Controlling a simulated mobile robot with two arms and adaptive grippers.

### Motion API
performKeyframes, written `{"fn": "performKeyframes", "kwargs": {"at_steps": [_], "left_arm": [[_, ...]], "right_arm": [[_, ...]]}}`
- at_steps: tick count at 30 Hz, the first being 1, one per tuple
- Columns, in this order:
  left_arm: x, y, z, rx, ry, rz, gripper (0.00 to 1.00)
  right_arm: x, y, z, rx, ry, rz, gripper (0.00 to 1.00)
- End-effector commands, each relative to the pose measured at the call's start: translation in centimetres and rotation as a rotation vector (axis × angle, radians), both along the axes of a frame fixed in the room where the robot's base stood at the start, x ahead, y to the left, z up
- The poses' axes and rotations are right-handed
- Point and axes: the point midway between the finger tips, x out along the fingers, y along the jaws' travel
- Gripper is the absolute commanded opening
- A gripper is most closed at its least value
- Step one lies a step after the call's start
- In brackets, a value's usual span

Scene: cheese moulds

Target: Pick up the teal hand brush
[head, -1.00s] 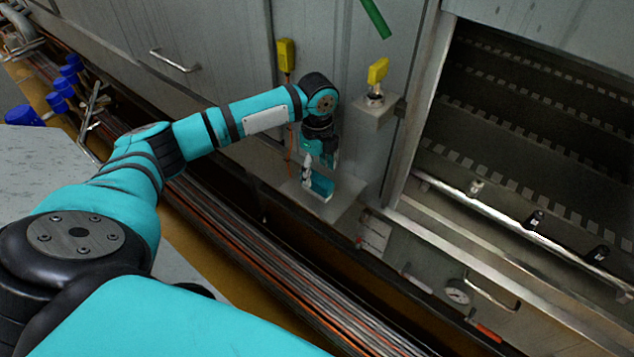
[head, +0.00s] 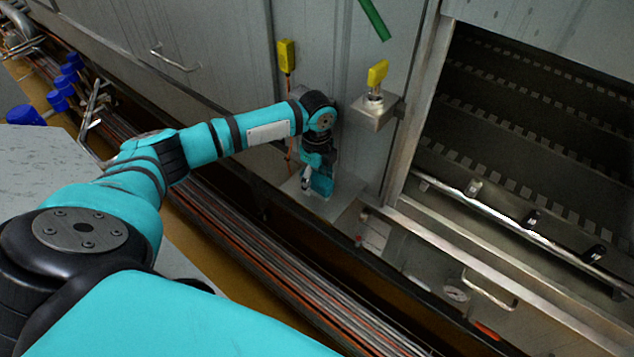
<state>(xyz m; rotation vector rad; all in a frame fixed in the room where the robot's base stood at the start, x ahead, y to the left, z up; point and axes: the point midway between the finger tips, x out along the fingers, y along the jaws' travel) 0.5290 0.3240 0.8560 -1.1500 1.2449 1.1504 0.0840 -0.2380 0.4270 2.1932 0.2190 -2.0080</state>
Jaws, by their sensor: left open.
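The teal hand brush (head: 322,186) is small in the head view, on a small grey metal shelf (head: 338,208) against the machine front. My left gripper (head: 313,184) points down at the brush from above, with its fingers open around or right beside it. The gripper and wrist hide part of the brush, and whether the fingers touch it cannot be told. My right gripper is not in view.
A bracket (head: 371,120) with a yellow-topped fitting (head: 378,74) juts out right of my wrist. Another yellow fitting (head: 287,56) is on the panel behind. Long pipes (head: 250,270) run below the shelf. An open machine bay (head: 530,130) is at the right.

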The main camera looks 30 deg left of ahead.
Motion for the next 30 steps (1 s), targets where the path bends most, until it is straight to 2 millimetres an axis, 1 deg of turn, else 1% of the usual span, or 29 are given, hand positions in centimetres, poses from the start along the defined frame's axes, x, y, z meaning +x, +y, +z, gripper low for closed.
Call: {"fn": "performKeyframes", "kwargs": {"at_steps": [10,11,24,30], "left_arm": [[-0.01,-0.02,-0.14,0.0,0.0,0.0,0.62],[-0.01,-0.01,-0.14,0.0,0.0,0.0,0.59],[-0.02,0.01,-0.12,0.0,0.0,0.0,0.01],[0.0,0.02,-0.1,0.0,0.0,0.001,0.0]], "right_arm": [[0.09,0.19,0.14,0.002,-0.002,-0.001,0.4],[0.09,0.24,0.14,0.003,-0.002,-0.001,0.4],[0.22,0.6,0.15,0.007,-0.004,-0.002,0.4],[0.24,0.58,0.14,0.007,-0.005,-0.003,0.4]]}}
